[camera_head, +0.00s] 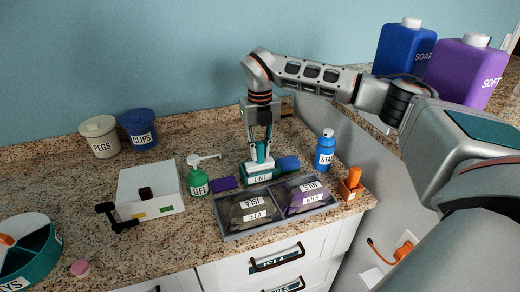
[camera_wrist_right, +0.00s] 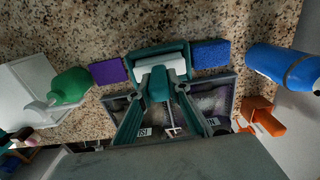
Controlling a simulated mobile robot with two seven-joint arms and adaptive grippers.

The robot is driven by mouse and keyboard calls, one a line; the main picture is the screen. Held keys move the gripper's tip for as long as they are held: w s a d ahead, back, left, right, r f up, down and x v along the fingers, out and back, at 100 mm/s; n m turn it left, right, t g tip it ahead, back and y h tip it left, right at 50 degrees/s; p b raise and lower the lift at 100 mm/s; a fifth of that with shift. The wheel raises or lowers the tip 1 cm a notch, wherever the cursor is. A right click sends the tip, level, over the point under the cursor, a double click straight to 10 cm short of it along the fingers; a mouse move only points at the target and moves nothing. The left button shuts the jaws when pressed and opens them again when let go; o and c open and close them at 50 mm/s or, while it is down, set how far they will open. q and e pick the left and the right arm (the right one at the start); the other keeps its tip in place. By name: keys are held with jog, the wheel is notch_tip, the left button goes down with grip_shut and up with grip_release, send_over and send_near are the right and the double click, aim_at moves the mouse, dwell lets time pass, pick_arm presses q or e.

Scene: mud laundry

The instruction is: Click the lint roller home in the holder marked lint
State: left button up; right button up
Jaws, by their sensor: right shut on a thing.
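The lint roller, teal and white (camera_head: 260,153), is upright in my right gripper (camera_head: 261,141), which is shut on it from above. The teal holder marked LINT (camera_head: 260,179) is directly below, behind the two-part tray. In the right wrist view the roller's white part (camera_wrist_right: 164,70) lies across the teal holder (camera_wrist_right: 158,48), in front of my right gripper (camera_wrist_right: 162,90). The roller's lower end is at or inside the holder; I cannot tell whether it is fully seated. My left gripper is out of view.
A purple pad (camera_head: 224,183) and a blue block (camera_head: 287,164) flank the holder. The grey tray (camera_head: 228,234) holds pouches in front. A green GEL bottle (camera_head: 198,182) is left; a blue STAIN bottle (camera_head: 325,151) and an orange item (camera_head: 350,186) are right.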

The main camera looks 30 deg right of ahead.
jog(key=o, duration=1)
jog(key=shift+r, duration=0.1)
jog(key=shift+o, duration=0.2)
jog(key=shift+r, duration=0.1)
